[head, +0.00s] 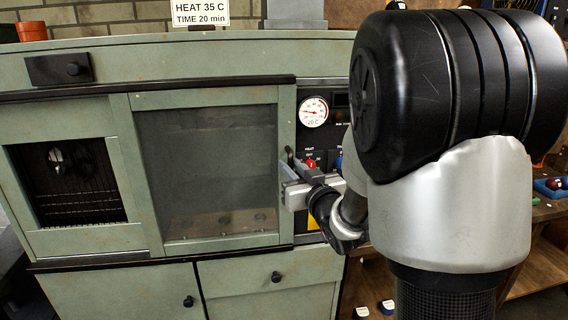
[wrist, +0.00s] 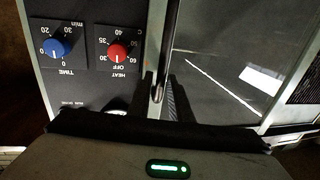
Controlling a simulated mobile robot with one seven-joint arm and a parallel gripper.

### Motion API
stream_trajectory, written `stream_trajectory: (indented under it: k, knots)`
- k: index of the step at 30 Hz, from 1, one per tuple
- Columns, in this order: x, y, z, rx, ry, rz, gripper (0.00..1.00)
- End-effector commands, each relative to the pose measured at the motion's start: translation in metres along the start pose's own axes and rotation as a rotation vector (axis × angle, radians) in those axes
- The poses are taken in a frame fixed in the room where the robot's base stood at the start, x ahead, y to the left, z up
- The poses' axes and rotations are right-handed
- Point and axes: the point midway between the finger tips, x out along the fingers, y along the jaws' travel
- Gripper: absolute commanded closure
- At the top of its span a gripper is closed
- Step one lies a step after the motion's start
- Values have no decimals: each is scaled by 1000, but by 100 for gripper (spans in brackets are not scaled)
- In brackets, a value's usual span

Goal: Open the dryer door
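The dryer is a green cabinet with a dark-glass door (head: 207,165) in its middle, and the door looks shut. In the wrist view a dark vertical bar handle (wrist: 170,45) runs along the edge of the door glass (wrist: 235,50). My gripper (wrist: 158,100) is at the lower end of this handle. Its two dark fingers stand close on both sides of the bar, which seems held between them. In the head view my gripper (head: 290,172) is at the door's right edge, and the arm hides part of the dryer's right side.
A panel with a red heat knob (wrist: 119,51) and a blue time knob (wrist: 57,47) lies beside the handle. A round gauge (head: 313,112) is above the gripper. A dark slotted opening (head: 68,182) is at the left; drawers and cupboards are below.

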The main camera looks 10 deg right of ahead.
Motion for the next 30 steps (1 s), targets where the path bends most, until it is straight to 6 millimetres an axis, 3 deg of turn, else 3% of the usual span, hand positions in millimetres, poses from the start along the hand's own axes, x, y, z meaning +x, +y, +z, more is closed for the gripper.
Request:
stream_trajectory:
  k: [12,16,25,30]
  knots:
    - [10,0,0,0,-1,0,82]
    - [10,0,0,0,-1,0,100]
    - [10,-2,0,0,0,0,100]
    - [13,-19,3,1,1,-5,100]
